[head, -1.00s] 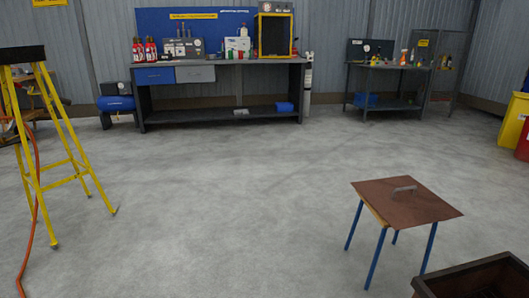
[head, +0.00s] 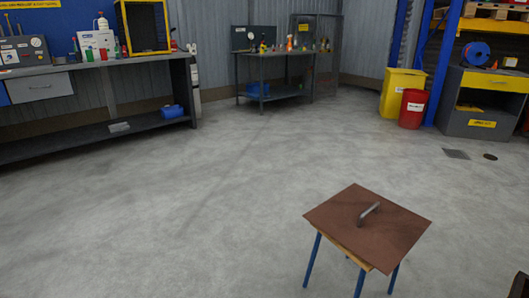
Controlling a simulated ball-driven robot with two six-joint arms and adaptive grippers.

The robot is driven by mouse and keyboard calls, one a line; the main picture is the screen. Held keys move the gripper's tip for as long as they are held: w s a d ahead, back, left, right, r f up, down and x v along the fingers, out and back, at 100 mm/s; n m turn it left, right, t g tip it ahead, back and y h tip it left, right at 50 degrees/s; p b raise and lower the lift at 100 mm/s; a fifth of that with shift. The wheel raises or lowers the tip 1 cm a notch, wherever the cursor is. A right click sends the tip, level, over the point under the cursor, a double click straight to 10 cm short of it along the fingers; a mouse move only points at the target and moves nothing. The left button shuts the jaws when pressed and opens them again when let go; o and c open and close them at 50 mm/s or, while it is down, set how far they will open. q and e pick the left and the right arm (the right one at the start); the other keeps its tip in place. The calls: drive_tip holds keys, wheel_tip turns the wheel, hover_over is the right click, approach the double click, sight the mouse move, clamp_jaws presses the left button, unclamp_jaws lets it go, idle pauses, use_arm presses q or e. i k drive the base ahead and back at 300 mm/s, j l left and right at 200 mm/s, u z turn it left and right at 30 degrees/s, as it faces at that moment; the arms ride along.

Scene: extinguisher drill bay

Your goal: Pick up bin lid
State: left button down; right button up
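The bin lid (head: 335,220) is a flat, brown, square plate with a grey bar handle (head: 369,213) standing up near its middle. It lies on a small stool (head: 313,258) with blue legs and a wooden seat, in the lower right of the head view. The lid overhangs the seat, so most of the seat is hidden. Neither of my grippers shows in the head view.
A dark edge (head: 520,286) shows at the bottom right corner. A long workbench (head: 150,72) stands at the back left and a smaller table (head: 262,70) at the back. A yellow bin (head: 400,88) and a red bin (head: 412,109) stand at the back right. Open floor surrounds the stool.

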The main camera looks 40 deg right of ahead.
sight(381, 231)
drive_tip(key=i+z, duration=0.45)
drive_tip(key=i+j+z, duration=0.15)
drive_tip(key=i+z, duration=0.3)
drive_tip(key=i, duration=0.1)
